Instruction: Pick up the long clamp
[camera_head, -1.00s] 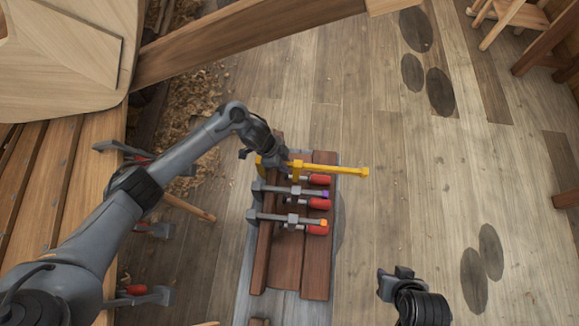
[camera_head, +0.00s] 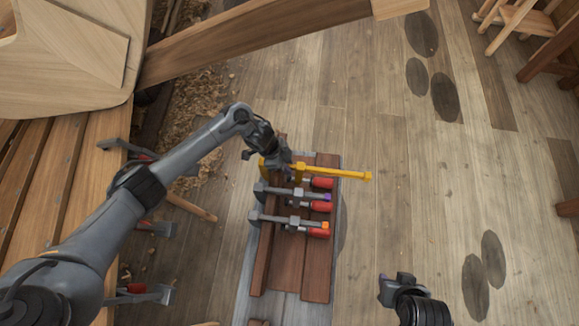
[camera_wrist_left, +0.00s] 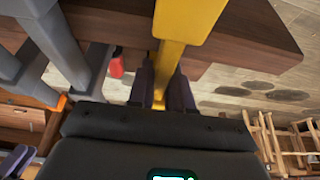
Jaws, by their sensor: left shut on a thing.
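The long clamp (camera_head: 335,172) is yellow, with a red handle below its bar, and lies across the brown planks (camera_head: 289,268) at their far end. Its bar sticks out past their right edge. My left gripper (camera_head: 286,165) is shut on the bar near its left part. In the left wrist view the yellow bar (camera_wrist_left: 188,18) runs down between my two dark fingers (camera_wrist_left: 164,88). I cannot tell whether the clamp is clear of the planks. My right gripper (camera_head: 395,287) is at the lower right, away from the clamps; its fingers are too unclear to read.
Two shorter grey clamps with red handles lie just nearer on the planks, one with a purple tip (camera_head: 327,197), one with an orange tip (camera_head: 325,224). The floor at right is mostly clear.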

